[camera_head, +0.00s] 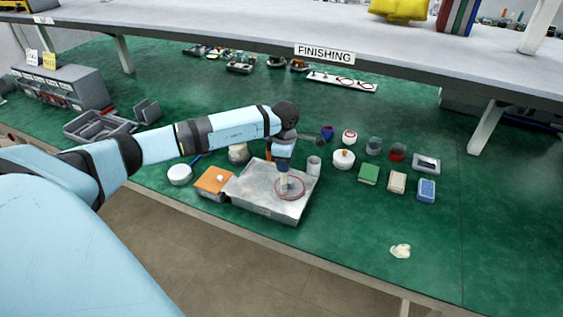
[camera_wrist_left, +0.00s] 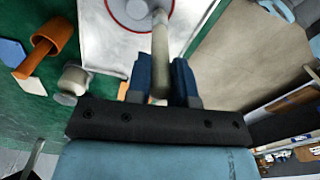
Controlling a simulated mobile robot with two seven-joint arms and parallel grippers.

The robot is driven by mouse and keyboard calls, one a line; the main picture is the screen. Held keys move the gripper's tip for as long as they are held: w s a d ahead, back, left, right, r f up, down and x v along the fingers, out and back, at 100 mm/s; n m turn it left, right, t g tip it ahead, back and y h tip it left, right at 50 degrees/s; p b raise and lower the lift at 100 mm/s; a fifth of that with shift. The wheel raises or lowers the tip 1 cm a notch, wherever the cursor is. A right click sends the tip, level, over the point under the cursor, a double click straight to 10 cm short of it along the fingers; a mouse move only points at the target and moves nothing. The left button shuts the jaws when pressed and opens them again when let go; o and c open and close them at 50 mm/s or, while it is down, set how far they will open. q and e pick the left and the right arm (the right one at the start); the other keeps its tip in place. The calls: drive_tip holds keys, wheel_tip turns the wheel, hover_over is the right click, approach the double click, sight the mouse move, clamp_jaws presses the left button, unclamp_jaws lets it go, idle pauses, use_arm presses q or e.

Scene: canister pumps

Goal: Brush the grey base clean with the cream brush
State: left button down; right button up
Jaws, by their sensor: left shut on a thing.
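My left gripper (camera_head: 284,166) points down over the right part of a shallow grey tray (camera_head: 248,184). Its blue fingers, also in the left wrist view (camera_wrist_left: 161,82), are shut on the beige handle of the cream brush (camera_wrist_left: 160,45). The brush points down at a round grey base (camera_wrist_left: 127,12) with a red rim; this red-ringed base (camera_head: 298,187) lies in the tray in the head view. My right gripper is not in view.
An orange block (camera_head: 212,182) and a white round container (camera_head: 179,175) stand left of the tray. A grey cup (camera_head: 314,165) stands at its back right corner. Right of it are a green sponge (camera_head: 368,174), a blue sponge (camera_head: 427,190) and a crumpled cloth (camera_head: 401,251). The front right mat is mostly clear.

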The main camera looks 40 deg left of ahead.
use_arm(q)
drive_tip(key=shift+w+d, duration=0.15)
drive_tip(key=shift+d, duration=0.25)
drive_tip(key=shift+b, duration=0.4)
drive_tip(key=shift+s+a, duration=0.2)
drive_tip(key=shift+a, duration=0.4)
drive_tip(key=shift+s+a, duration=0.15)
drive_tip(key=shift+a, duration=0.45)
drive_tip(key=shift+r, duration=0.1)
wheel_tip(320, 180, up, 6)
drive_tip(key=shift+f+p, duration=0.1)
drive_tip(key=shift+p, duration=1.1)
